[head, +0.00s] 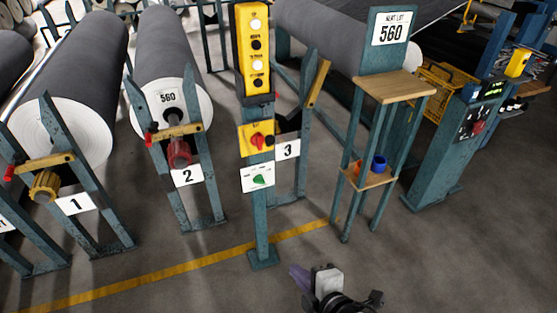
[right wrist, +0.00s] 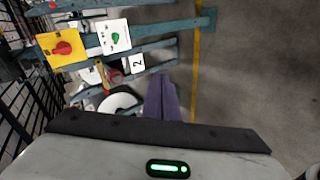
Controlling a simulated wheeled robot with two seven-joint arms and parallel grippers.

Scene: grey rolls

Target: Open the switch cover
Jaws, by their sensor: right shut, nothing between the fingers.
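A teal post (head: 260,220) carries a yellow box with a red rotary switch (head: 257,139) and, below it, a white plate with a green switch (head: 258,178). I cannot tell which part is the switch cover, or whether it is open. The right wrist view shows the red switch on its yellow box (right wrist: 63,47) and the green switch on its white plate (right wrist: 115,37), turned sideways. My right gripper (head: 301,278) is low in front of the post, apart from it. Its purple fingers (right wrist: 161,97) are shut and empty. My left gripper is not in view.
A yellow button panel (head: 254,50) tops the post. Large grey rolls (head: 75,70) rest on teal stands at left and behind. A stand with wooden shelves (head: 393,87) holds blue and orange items at right. The floor in front is clear, with a yellow line (head: 180,268).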

